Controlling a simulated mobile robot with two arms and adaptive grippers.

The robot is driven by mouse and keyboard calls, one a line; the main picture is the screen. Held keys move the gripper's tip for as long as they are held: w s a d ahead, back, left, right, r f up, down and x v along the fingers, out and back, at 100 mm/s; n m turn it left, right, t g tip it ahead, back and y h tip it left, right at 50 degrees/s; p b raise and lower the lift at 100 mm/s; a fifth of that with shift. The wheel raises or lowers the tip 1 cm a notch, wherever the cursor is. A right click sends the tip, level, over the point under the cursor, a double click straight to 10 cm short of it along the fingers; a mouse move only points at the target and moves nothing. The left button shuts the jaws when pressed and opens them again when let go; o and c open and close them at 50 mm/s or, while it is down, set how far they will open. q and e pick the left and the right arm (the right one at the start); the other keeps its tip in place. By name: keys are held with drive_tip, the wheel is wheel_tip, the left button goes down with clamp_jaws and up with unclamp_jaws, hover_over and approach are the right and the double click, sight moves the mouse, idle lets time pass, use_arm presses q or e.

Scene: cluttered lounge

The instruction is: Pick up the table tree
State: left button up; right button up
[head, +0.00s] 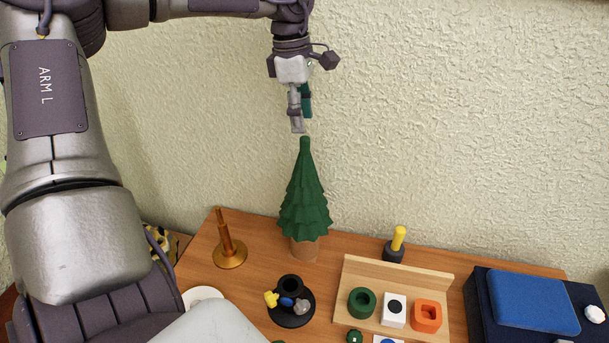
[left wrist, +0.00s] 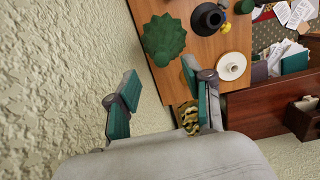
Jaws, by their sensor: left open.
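The table tree (head: 305,200) is a green layered cone on a short brown base, upright near the back of the wooden table. In the left wrist view its green top (left wrist: 163,40) shows from above, beyond the fingers. My left gripper (head: 301,122) hangs from above, just over the tree's tip in the head view. The gripper (left wrist: 160,98) is open, with teal finger pads and nothing between them. I cannot tell the exact gap between fingertips and tip. My right gripper is not in view.
A brass candle-like stand (head: 229,252) is left of the tree. A black dish (head: 291,318) with small items is in front. A wooden tray (head: 349,285) with colored blocks, a yellow-handled object (head: 397,240) and a blue-topped case (head: 535,302) are to the right. A textured wall is close behind.

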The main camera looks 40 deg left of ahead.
sight(304, 137)
use_arm(q)
drive_tip(key=shift+w+d+f, duration=0.1)
drive_tip(key=shift+f, duration=0.65)
drive_tip(key=shift+d+f+p, duration=0.1)
drive_tip(key=shift+f+p, duration=0.2)
drive_tip(key=shift+p, duration=0.05)
wheel_tip(304, 137, down, 4)
drive_tip(key=shift+d+r+p, duration=0.15)
drive_tip(key=shift+r+p, duration=0.05)
drive_tip(key=shift+p, duration=0.75)
drive_tip(key=shift+f, duration=0.5)
clamp_jaws()
